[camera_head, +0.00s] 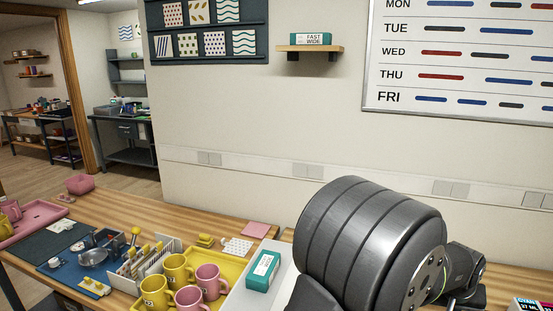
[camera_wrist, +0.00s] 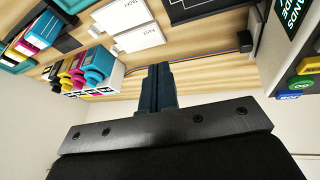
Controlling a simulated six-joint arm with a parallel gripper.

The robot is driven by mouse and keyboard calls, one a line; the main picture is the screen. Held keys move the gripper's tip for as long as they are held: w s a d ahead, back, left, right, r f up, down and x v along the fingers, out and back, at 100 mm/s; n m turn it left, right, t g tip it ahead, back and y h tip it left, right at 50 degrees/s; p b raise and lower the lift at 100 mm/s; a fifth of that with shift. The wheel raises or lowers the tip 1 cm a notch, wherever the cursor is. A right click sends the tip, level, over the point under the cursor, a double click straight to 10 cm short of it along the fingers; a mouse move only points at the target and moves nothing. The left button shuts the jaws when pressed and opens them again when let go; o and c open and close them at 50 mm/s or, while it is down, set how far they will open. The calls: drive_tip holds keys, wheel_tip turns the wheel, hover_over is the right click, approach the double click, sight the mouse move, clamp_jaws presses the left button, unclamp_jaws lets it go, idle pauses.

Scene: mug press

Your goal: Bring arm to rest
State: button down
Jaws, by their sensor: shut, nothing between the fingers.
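My gripper (camera_wrist: 159,70) shows in the wrist view, its dark fingers together in the middle with nothing between them. It is apart from the things around it. My arm (camera_head: 372,240) shows in the head view as a large dark grey ribbed link at the lower right, with a joint to its right. My gripper is not visible in the head view.
In the head view a yellow tray (camera_head: 232,264) holds yellow and pink mugs, beside a teal box (camera_head: 263,270). In the wrist view coloured bottles (camera_wrist: 95,65), white boxes (camera_wrist: 140,36) and a machine with a green button (camera_wrist: 301,83) surround the gripper.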

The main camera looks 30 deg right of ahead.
drive_tip(key=s+a+f+m+y, duration=0.1)
drive_tip(key=s+a+f, duration=0.1)
drive_tip(key=s+f, duration=0.1)
drive_tip(key=s+a+f+m+y, duration=0.1)
drive_tip(key=s+a+f, duration=0.2)
drive_tip(key=s+a+f+m+y, duration=0.1)
drive_tip(key=s+a+f+m, duration=0.1)
drive_tip(key=s+a+f, duration=0.1)
drive_tip(key=shift+a+f, duration=0.1)
drive_tip(key=shift+f, duration=0.1)
drive_tip(key=s+a+f+m+t+y, duration=0.15)
drive_tip(key=a+f+m+t, duration=0.3)
drive_tip(key=a, duration=0.75)
drive_tip(key=a+f+m+t+y, duration=0.35)
drive_tip(key=a+m, duration=0.25)
drive_tip(key=a, duration=0.6)
drive_tip(key=w+a+r+m+t+h, duration=0.1)
drive_tip(key=r+m+h, duration=0.3)
drive_tip(key=m+h, duration=0.4)
drive_tip(key=w+a+r+m+t+h, duration=0.2)
drive_tip(key=m+h, duration=0.5)
drive_tip(key=m, duration=0.4)
wheel_tip(320, 180, up, 4)
drive_tip(key=shift+w+a+f+m+t+h, duration=0.2)
drive_tip(key=shift+a+m+t+h, duration=0.25)
drive_tip(key=shift+a, duration=0.6)
